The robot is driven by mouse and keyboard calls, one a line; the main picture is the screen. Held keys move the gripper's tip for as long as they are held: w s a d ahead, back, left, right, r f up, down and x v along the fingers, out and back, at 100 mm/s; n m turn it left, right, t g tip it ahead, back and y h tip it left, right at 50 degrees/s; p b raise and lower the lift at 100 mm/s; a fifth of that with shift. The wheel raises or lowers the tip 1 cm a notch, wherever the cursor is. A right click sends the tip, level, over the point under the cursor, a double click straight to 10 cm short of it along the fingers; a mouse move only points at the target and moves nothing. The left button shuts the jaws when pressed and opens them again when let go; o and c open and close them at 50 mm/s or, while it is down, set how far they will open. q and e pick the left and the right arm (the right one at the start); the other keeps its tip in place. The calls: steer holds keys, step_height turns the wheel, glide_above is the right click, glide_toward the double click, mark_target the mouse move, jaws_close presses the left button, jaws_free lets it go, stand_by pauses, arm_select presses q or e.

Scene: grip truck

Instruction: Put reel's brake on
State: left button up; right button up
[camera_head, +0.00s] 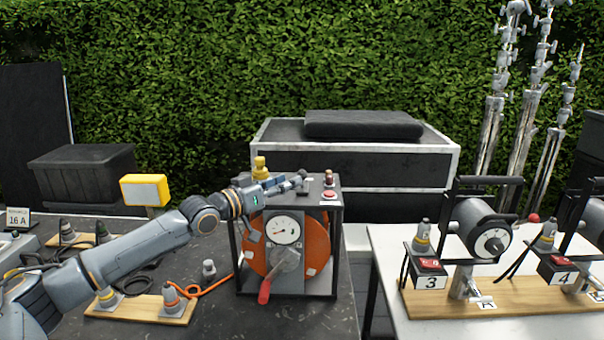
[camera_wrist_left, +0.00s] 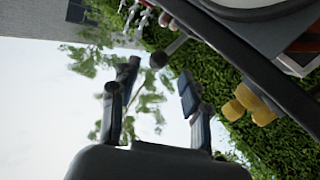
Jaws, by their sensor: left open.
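The cable reel (camera_head: 318,246) is an orange drum in a black frame on the dark table. Its grey front panel carries a white dial (camera_head: 283,231) and a grey crank with a red grip (camera_head: 265,291). A yellow knob (camera_head: 259,168) stands on its top left, and a red button (camera_head: 329,194) is on its top right. The frames do not show which part is the brake. My left gripper (camera_head: 300,181) is open and empty at the reel's top front edge. In the left wrist view its fingers (camera_wrist_left: 155,96) are apart, with the yellow knob (camera_wrist_left: 254,104) to their right. My right gripper is out of view.
A wooden board with cable plugs (camera_head: 140,308) and a yellow lamp (camera_head: 146,190) are on the left. A flight case (camera_head: 440,155) stands behind the reel. A gap separates the tables.

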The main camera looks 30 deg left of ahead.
mark_target(302, 172)
arm_select(q)
steer(key=shift+p+x, duration=0.5)
steer(key=shift+x, duration=2.55)
jaws_close()
